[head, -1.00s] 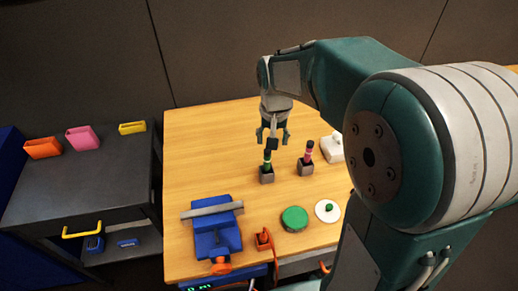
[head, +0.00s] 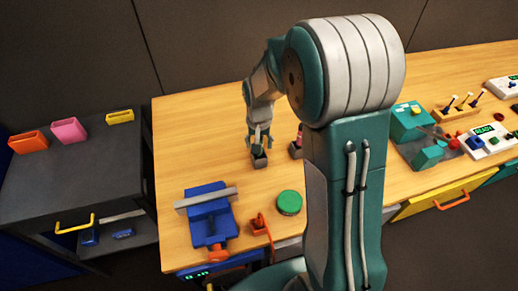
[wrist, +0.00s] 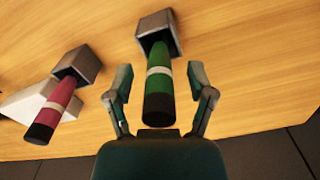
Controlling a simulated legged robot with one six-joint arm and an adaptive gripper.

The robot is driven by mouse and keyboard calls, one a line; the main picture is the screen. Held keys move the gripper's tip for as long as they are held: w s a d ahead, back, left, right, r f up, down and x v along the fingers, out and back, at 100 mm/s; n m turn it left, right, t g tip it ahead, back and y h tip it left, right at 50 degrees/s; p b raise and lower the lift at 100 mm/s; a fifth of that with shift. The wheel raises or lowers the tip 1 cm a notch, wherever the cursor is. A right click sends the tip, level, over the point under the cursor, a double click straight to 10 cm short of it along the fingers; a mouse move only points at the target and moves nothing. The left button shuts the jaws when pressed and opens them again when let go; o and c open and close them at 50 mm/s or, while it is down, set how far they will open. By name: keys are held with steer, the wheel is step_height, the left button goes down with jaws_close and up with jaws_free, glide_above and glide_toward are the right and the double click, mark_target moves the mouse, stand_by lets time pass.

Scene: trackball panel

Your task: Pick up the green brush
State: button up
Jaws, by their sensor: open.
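The green brush (wrist: 159,80) stands in a grey square holder (wrist: 158,28) on the wooden table. It has a pale band and a dark end that points toward my palm. My gripper (wrist: 159,90) is open, with one finger on each side of the green brush and visible gaps between. In the head view my gripper (head: 258,138) is low over the holder (head: 260,160) and hides much of the brush.
A pink brush (wrist: 57,103) stands in a second holder (wrist: 78,64) close by on the left in the wrist view. A blue vise (head: 209,215) and a green round button (head: 289,203) are nearer the table's front. A dark cart (head: 75,185) stands left of the table (head: 180,130).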

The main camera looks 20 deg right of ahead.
steer(key=shift+f, duration=0.6)
jaws_close()
step_height(320, 180, up, 10)
steer(key=shift+r, duration=0.1)
